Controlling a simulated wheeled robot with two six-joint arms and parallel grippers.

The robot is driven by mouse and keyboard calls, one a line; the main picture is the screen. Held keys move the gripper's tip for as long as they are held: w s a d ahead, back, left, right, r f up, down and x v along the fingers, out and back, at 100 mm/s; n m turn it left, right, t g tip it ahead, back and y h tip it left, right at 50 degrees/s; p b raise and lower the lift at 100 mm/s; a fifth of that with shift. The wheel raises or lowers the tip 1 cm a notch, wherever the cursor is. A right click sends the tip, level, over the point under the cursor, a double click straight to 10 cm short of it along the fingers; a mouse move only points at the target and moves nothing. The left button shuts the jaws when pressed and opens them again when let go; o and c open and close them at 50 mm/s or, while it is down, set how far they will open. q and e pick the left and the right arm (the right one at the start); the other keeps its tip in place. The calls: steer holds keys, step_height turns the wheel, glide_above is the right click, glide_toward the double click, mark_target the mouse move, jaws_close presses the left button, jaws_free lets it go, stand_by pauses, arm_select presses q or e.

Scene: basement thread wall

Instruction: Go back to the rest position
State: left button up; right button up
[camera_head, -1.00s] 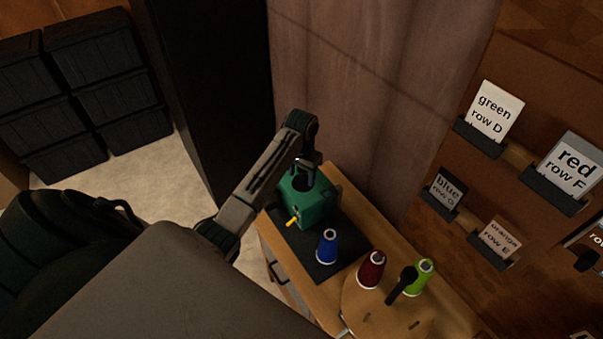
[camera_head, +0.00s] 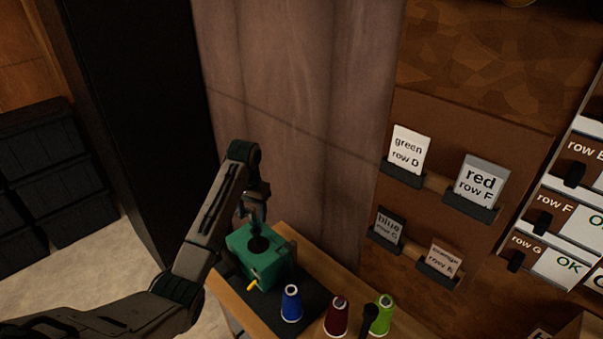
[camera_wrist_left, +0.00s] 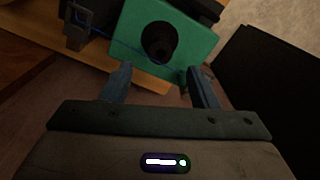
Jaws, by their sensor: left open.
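Blue (camera_head: 291,304), dark red (camera_head: 337,317) and green (camera_head: 382,313) spools stand on the wooden table (camera_head: 322,272). Card holders labelled green (camera_head: 408,150), red (camera_head: 479,183), blue and orange are on the wall at right. Black bins (camera_head: 55,180) stand at left.

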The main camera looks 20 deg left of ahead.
arm_select(q)
steer(key=shift+f, duration=0.3)
steer(key=s+d+f+m+t, duration=0.1)
steer(key=s+d+f, duration=0.35)
steer(key=s, duration=0.55)
steer(key=s+d+f+t, duration=0.1)
steer(key=s+d+f, duration=0.4)
steer(key=s, duration=0.4)
steer(key=s+d+r+t, duration=0.1)
steer(key=s+d+r, duration=0.1)
steer(key=s, duration=0.7)
steer(key=s+d+r+t, duration=0.1)
steer(key=s, duration=0.8)
step_height(320, 180, down, 39)
steer(key=a+g+b, duration=0.2)
steer(key=a+b, duration=0.1)
steer(key=b, duration=0.5)
steer(key=s+f+b, duration=0.3)
steer(key=s+f, duration=0.6)
steer(key=f, duration=0.3)
steer(key=s+f+b, duration=0.3)
steer(key=s+f, duration=0.6)
steer(key=f, duration=0.3)
steer(key=shift+s+a+f+n+g+y, duration=0.3)
steer(key=shift+s+a+f+g+y, duration=0.05)
steer(key=shift+f+g+y, duration=0.05)
arm_select(e)
step_height(320, 180, down, 14)
steer(key=shift+w+f, duration=0.2)
steer(key=shift+w, duration=0.15)
